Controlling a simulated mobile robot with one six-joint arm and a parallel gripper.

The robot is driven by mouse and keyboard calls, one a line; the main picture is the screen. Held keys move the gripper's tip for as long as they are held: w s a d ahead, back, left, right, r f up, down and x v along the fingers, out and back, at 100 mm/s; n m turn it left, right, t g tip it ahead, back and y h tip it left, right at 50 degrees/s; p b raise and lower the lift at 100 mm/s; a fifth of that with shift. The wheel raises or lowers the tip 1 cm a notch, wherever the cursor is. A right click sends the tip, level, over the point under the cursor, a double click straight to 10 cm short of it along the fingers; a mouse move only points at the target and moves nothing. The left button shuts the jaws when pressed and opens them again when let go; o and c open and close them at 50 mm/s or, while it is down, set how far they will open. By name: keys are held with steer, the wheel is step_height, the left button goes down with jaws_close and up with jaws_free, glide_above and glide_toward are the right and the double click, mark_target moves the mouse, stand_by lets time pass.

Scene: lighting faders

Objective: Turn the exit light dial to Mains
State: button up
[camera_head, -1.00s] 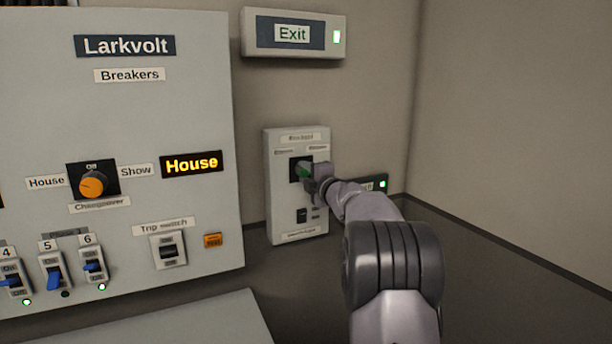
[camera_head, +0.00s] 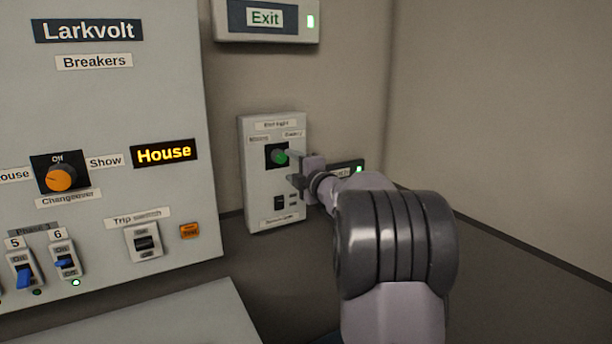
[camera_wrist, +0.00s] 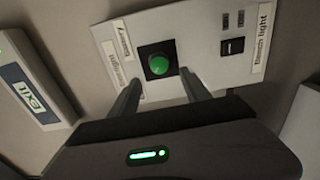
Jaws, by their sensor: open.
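The exit light dial (camera_head: 279,157) is a round green knob on a black square of a small wall panel (camera_head: 256,210). The panel has a blurred label at the dial's upper left and a Battery label (camera_head: 293,134) at its upper right. My gripper (camera_head: 294,168) is open and empty, just right of the dial. In the wrist view the dial (camera_wrist: 158,64) shows in full between and beyond the two spread fingertips (camera_wrist: 160,80). I cannot tell whether a finger touches it. No pointer mark is clear on the dial.
The lit Exit sign (camera_head: 266,18) is above the panel. A small black rocker switch (camera_head: 279,202) sits below the dial. The large Larkvolt breaker board (camera_head: 110,100) stands left, with an orange changeover knob (camera_head: 61,178).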

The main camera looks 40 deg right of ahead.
steer(key=p+v, duration=0.1)
steer(key=v, duration=0.9)
steer(key=shift+s, duration=0.35)
steer(key=shift+a, duration=0.1)
steer(key=s+a+m+g+h, duration=0.2)
steer(key=s+a+m+g, duration=0.15)
steer(key=a+m, duration=0.9)
steer(key=s+a+f+m+g+y, duration=0.2)
steer(key=s+a+f, duration=0.3)
steer(key=s+a, duration=0.2)
steer(key=s+a+f+m+g+y, duration=0.3)
steer(key=s+a, duration=0.4)
steer(key=a, duration=0.5)
steer(key=s+a+f+m+g+y, duration=0.2)
steer(key=s+a+f, duration=0.4)
steer(key=a, duration=0.3)
steer(key=shift+s+a+f+g+y, duration=0.25)
steer(key=shift+s+f+g+y, duration=0.1)
steer(key=shift+s+g+y, duration=0.3)
steer(key=shift+s, duration=0.1)
